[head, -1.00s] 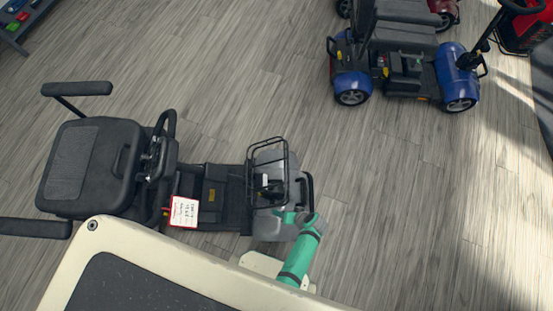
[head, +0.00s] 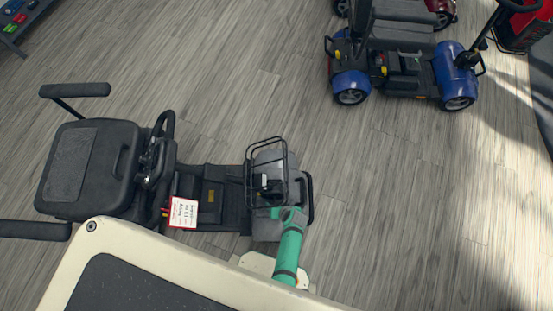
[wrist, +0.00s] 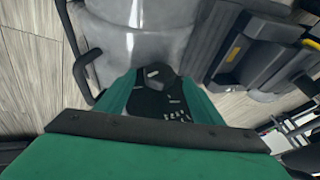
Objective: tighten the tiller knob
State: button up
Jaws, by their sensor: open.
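A grey and black scooter (head: 268,225) stands at lower centre in the head view, with its handlebar (head: 160,160) close to its seat (head: 82,165). I cannot pick out the tiller knob for certain in either view. My green gripper (head: 280,212) is over the scooter's grey front end, just below the wire basket (head: 268,150). In the wrist view, the open green fingers (wrist: 158,76) point at the grey front cover (wrist: 135,30). A black part with small light marks (wrist: 158,98) shows between them. I cannot tell whether they touch anything.
A white tag with a red border (head: 183,212) lies by the scooter's footwell. My own cream base fills the lower left. A blue scooter (head: 400,75) stands at upper right, and a shelf with coloured items (head: 15,20) is at upper left. Wood floor between is clear.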

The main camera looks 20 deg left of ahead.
jog(key=shift+x, duration=1.6)
